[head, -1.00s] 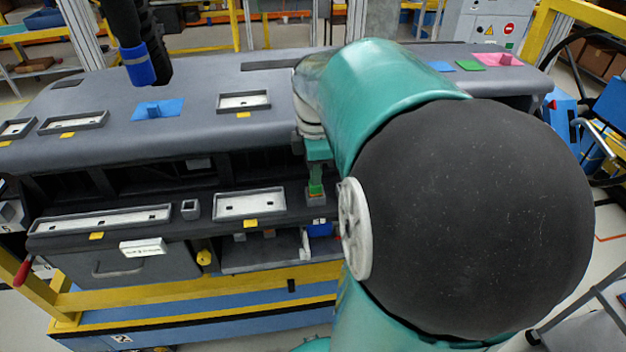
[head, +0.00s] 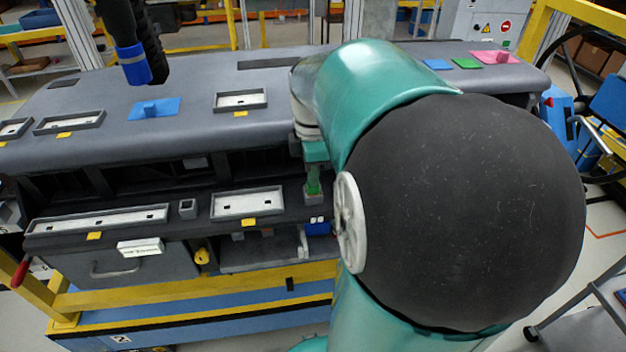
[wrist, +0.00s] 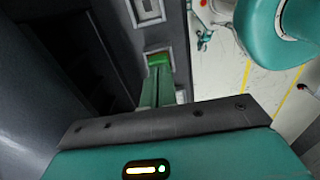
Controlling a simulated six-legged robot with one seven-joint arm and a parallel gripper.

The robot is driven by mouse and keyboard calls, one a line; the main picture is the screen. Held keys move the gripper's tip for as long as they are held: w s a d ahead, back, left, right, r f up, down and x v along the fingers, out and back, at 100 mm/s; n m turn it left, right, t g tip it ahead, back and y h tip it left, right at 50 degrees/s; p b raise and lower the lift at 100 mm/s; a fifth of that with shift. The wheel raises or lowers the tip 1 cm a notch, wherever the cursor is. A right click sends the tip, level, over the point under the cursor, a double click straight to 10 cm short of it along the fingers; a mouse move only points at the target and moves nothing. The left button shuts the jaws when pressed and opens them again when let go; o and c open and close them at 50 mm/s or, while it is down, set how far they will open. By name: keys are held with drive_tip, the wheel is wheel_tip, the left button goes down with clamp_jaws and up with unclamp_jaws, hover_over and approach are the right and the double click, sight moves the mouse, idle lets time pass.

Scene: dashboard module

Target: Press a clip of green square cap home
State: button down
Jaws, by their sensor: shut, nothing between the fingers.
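The green square cap (wrist: 158,60) shows as a bright green patch just past my fingertips in the wrist view. In the head view the green cap (head: 313,189) is small, on the lower dashboard ledge at a small grey square socket (head: 312,200). My gripper (wrist: 157,72) is shut, with no object between its fingers, and points at the cap. In the head view my gripper (head: 313,180) comes down from above onto it. The fingers cover part of the cap, so I cannot tell contact or how deep its clips sit.
A framed recess (head: 247,204) and an empty square socket (head: 188,208) lie left on the ledge. The dashboard top (head: 200,130) overhangs a dark cavity. A blue piece (head: 151,109) and a pink piece (head: 495,57) lie on top. My arm hides much of the right side.

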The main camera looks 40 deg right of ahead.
wheel_tip(320, 180, up, 8)
idle(0.8)
